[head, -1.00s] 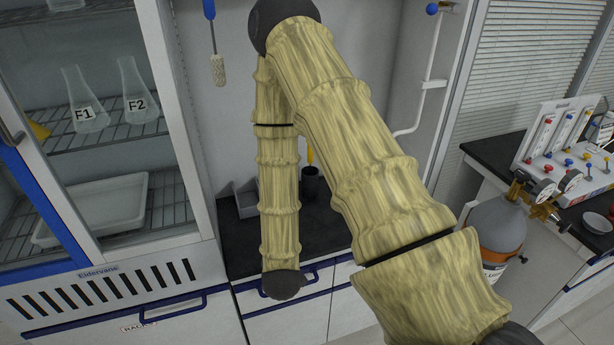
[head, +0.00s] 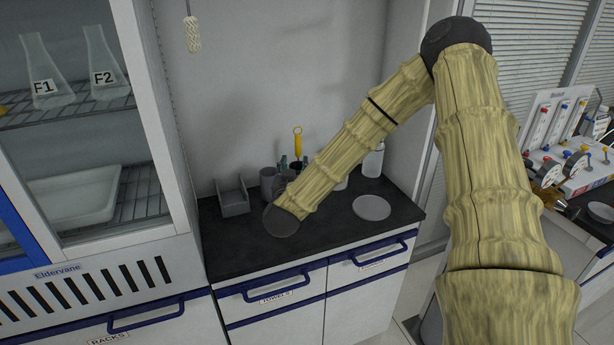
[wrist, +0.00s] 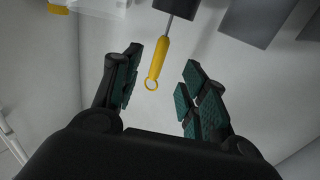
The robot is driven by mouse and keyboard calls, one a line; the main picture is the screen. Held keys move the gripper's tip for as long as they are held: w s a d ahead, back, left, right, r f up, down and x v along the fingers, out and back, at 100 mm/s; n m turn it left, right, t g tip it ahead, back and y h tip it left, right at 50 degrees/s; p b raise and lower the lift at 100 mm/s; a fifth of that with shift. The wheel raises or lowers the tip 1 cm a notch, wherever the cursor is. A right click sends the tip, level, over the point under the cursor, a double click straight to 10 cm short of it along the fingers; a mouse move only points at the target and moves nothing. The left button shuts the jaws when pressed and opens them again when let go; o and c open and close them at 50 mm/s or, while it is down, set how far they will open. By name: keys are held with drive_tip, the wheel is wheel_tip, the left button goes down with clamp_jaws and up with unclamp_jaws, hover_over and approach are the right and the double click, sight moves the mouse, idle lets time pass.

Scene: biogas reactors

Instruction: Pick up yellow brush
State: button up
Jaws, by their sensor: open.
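The yellow brush (head: 298,143) stands upright at the back of the dark counter, its ring end up. In the wrist view its yellow handle (wrist: 160,58) and thin grey shaft run into a dark cup (wrist: 176,8), and its brush end is hidden. My gripper (wrist: 160,88) is open and empty. The ring lies across the gap between the fingers, apart from both pads, seemingly a little beyond the fingertips. In the head view my wrist and forearm hide most of the gripper, and only small teal parts show near the cup.
A grey bin (head: 232,198) stands left of my wrist on the counter (head: 240,245). A bottle (head: 373,162) and a round grey plate (head: 372,208) are to the right. A glass-front cabinet (head: 165,150) borders the left. A white-headed brush (head: 193,35) hangs on the wall.

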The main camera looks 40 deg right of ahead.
sight(298, 151)
drive_tip(key=p+x, duration=0.1)
drive_tip(key=x, duration=0.4)
drive_tip(key=shift+d, duration=0.2)
drive_tip(key=shift+p+x, duration=1.05)
drive_tip(key=shift+x, duration=1.7)
drive_tip(key=shift+w+a, duration=0.1)
drive_tip(key=shift+a, duration=0.05)
drive_tip(key=shift+c, duration=0.3)
clamp_jaws()
